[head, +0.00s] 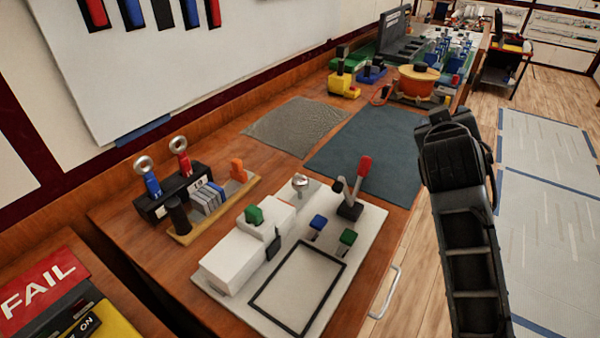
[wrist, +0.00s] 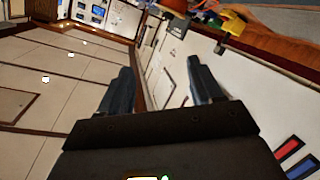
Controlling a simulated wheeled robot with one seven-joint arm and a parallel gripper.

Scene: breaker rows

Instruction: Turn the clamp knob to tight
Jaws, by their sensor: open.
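A white fixture board (head: 365,228) lies on the wooden bench in the head view. On it are a round silver knob (head: 300,181), a red-handled lever (head: 362,167), a green knob (head: 254,214), a blue knob (head: 318,222) and a second green knob (head: 348,237). I cannot tell which is the clamp knob or how it is set. My gripper (wrist: 160,66) shows in the wrist view with its two fingers apart and nothing between them. In the head view my dark arm stands right of the board, apart from it; the fingertips are not clear there.
An orange spool (head: 417,80) and several blocks stand farther back. A red FAIL sign (head: 40,287) is at lower left.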

